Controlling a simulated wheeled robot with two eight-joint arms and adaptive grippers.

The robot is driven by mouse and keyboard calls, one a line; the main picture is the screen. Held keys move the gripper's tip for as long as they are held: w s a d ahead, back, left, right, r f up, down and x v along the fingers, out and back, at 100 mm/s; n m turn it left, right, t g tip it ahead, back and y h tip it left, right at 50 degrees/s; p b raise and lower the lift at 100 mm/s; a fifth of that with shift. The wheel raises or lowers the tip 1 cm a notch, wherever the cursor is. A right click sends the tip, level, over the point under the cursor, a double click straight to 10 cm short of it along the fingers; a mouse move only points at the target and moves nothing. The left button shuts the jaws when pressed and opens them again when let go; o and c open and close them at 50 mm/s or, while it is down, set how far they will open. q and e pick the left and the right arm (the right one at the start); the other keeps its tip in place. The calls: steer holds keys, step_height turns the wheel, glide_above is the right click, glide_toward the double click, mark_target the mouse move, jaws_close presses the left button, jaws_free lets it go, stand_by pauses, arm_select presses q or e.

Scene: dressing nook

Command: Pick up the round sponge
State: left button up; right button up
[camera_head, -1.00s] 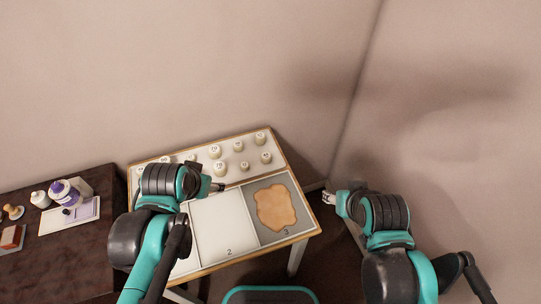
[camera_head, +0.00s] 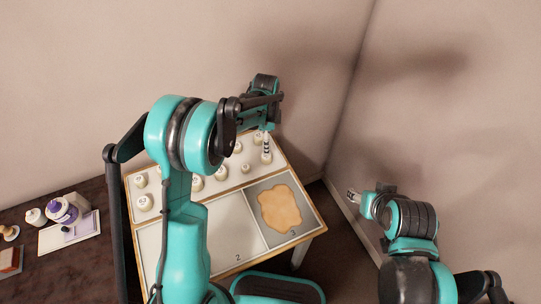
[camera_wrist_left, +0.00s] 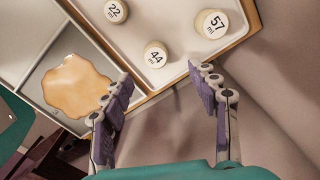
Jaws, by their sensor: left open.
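I cannot make out a round sponge in either view. A flat tan piece with a wavy outline (camera_head: 280,208) lies in the grey section marked 3; it also shows in the wrist view (camera_wrist_left: 76,86). My left gripper (camera_head: 266,148) is over the back right of the table, near the jars. In the wrist view the left gripper (camera_wrist_left: 163,84) is open, its purple-padded fingers wide apart with nothing between them. My right gripper (camera_head: 352,194) is right of the table, away from it; its fingers are too small to judge.
A dark dresser (camera_head: 60,262) at left bears a purple bottle (camera_head: 62,210). Walls close in behind and right.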

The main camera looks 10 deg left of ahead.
mark_target(266, 159)
arm_select(q)
steer(key=f+b, duration=0.1)
steer(key=f, duration=0.1)
steer(key=f+b, duration=0.1)
steer(key=f, duration=0.2)
steer(key=f+b, duration=0.1)
steer(key=f, duration=0.1)
steer(key=shift+s+f, duration=0.35)
steer(key=shift+r, duration=0.1)
steer(key=c, duration=1)
